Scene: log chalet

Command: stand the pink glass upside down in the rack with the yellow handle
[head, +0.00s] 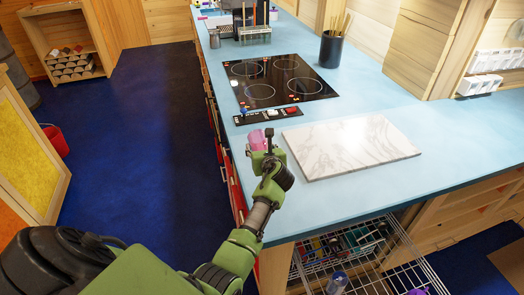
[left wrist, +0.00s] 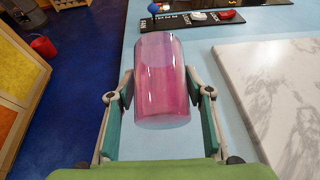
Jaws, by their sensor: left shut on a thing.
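The pink glass (head: 257,140) is see-through and is held over the near left part of the blue counter. It also fills the middle of the left wrist view (left wrist: 160,80). My left gripper (head: 265,152) is shut on its sides, with one finger pad on each side. I cannot tell which end of the glass is the mouth. A wire rack (head: 388,240) stands pulled out below the counter's front edge, with several coloured things in it. I cannot make out a yellow handle on it. My right gripper is not in view.
A marble board (head: 350,145) lies on the counter (head: 400,95), right of the glass. Behind are a control strip (head: 268,115), a black hob (head: 282,80) and a dark utensil pot (head: 332,50). A red bucket (head: 56,141) stands on the blue floor at left.

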